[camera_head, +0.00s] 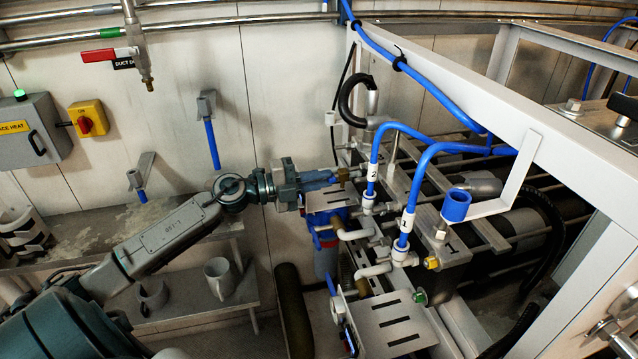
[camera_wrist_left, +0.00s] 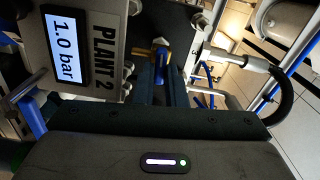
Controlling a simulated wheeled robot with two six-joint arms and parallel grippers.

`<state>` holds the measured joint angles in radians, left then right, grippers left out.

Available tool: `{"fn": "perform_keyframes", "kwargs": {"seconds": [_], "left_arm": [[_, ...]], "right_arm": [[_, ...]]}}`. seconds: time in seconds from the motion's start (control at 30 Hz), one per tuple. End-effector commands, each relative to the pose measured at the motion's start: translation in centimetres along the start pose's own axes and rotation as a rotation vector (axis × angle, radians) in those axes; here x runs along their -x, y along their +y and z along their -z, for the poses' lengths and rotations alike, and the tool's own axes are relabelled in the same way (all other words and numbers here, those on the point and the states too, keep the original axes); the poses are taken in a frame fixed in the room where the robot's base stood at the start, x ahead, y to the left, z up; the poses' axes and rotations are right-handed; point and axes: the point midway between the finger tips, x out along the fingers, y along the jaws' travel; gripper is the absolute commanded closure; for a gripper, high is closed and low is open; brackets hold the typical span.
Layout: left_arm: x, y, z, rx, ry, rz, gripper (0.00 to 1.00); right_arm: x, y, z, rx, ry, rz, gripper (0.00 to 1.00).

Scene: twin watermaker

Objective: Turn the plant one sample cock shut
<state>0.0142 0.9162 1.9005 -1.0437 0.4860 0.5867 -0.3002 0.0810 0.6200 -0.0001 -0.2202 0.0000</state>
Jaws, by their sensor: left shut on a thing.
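My left gripper (camera_head: 328,178) reaches in from the left to the rear set of fittings. It is shut on a blue lever (camera_wrist_left: 160,68), which shows between its dark fingers in the left wrist view. A brass valve body (camera_wrist_left: 160,45) sits just past the fingertips; brass also shows there in the head view (camera_head: 343,174). The panel beside this lever reads PLANT 2 (camera_wrist_left: 103,62), with a 1.0 bar display (camera_wrist_left: 63,48). In the head view, a blue hose tagged 1 (camera_head: 407,222) rises from the nearer fittings, apart from my gripper. I cannot tell which part there is a sample cock.
A blue hose tagged 2 (camera_head: 373,172) stands right of my gripper. A white frame beam (camera_head: 500,100) crosses above the fittings. A slotted plate (camera_head: 395,325) lies in front. A red-handled valve (camera_head: 100,56) hangs at upper left.

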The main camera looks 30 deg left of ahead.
Motion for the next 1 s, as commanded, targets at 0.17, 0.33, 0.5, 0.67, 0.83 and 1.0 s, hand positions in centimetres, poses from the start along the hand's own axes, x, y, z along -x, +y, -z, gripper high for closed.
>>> {"fn": "perform_keyframes", "kwargs": {"seconds": [0.17,0.33,0.5,0.67,0.83,1.0], "left_arm": [[0.01,0.26,0.03,-0.079,0.001,-0.001,1.00],[0.01,0.22,0.03,-0.121,0.001,-0.001,1.00],[0.01,0.19,0.03,-0.135,0.001,-0.002,1.00],[0.01,0.19,0.03,-0.136,0.001,-0.002,1.00],[0.01,0.19,0.03,-0.136,0.001,-0.002,0.85],[0.01,0.18,0.01,-0.135,0.001,-0.002,0.67]], "right_arm": [[-0.71,-0.12,-0.07,0.000,0.000,0.001,0.64],[-0.93,-0.24,-0.09,-0.001,0.000,0.002,0.64],[-0.97,-0.29,-0.09,-0.001,0.000,0.002,0.64],[-0.96,-0.28,-0.09,-0.001,0.000,0.002,0.64],[-0.96,-0.28,-0.09,-0.001,0.000,0.002,0.64],[-0.96,-0.27,-0.08,-0.001,0.000,0.002,0.64]]}}
